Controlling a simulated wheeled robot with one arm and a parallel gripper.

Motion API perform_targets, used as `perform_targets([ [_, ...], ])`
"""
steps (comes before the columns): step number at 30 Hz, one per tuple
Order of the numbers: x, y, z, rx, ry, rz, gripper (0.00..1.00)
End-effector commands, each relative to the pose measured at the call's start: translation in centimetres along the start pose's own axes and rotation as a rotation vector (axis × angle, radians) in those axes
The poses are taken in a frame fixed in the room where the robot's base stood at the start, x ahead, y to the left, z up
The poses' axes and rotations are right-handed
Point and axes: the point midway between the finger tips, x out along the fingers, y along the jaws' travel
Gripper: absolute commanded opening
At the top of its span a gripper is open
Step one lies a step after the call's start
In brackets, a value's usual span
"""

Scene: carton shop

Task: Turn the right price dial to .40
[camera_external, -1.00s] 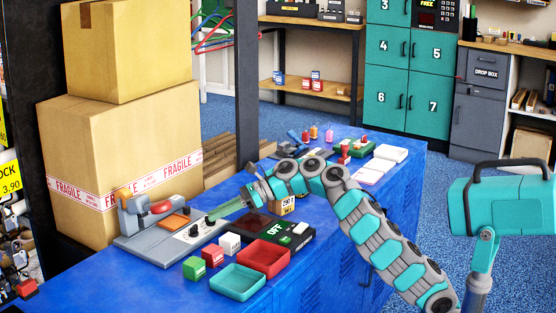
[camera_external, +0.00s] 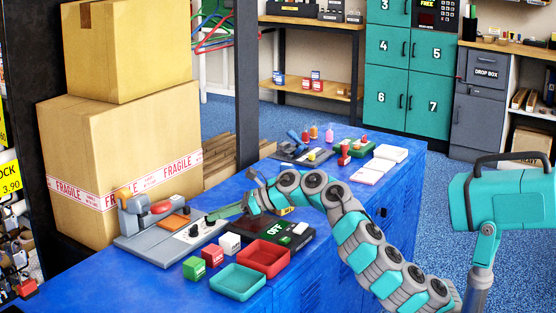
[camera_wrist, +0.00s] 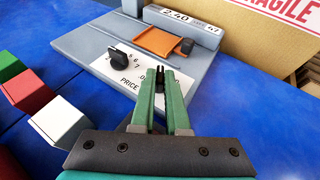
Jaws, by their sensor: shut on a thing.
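The grey pricing machine (camera_external: 140,245) stands on the blue counter, and it also shows in the wrist view (camera_wrist: 90,42). Its white panel (camera_wrist: 98,78) is marked PRICE and carries two black dials. The left dial (camera_wrist: 122,58) stands free beside printed digits. The right dial (camera_wrist: 160,80) is between the green fingertips of my gripper (camera_wrist: 161,77), which is shut on it. The fingers hide much of the dial and its scale. A small display (camera_wrist: 175,15) at the back appears to read 2.40. In the external view my gripper (camera_external: 211,217) reaches down to the panel.
Green (camera_external: 194,267), red (camera_external: 213,255) and white (camera_external: 230,243) cubes stand near the machine. A red tray (camera_external: 265,258) and a teal tray (camera_external: 237,281) lie in front. Stacked cartons (camera_external: 120,150) stand behind the machine.

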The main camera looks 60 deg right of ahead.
Motion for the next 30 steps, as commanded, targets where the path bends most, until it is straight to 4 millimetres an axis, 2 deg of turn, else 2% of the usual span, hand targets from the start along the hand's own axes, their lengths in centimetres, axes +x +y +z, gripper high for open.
perform_targets([
  [7,0.1,0.0,0.0,0.0,0.001,0.001,0.0],
  [8,0.1,0.0,0.0,0.0,0.0,0.001,0.15],
  [15,0.0,0.0,0.0,0.0,0.0,0.001,0.42],
  [25,-0.2,0.0,0.0,0.0,0.0,0.001,0.42],
  [30,-1.6,0.0,0.1,-0.001,0.0,-0.001,0.42],
])
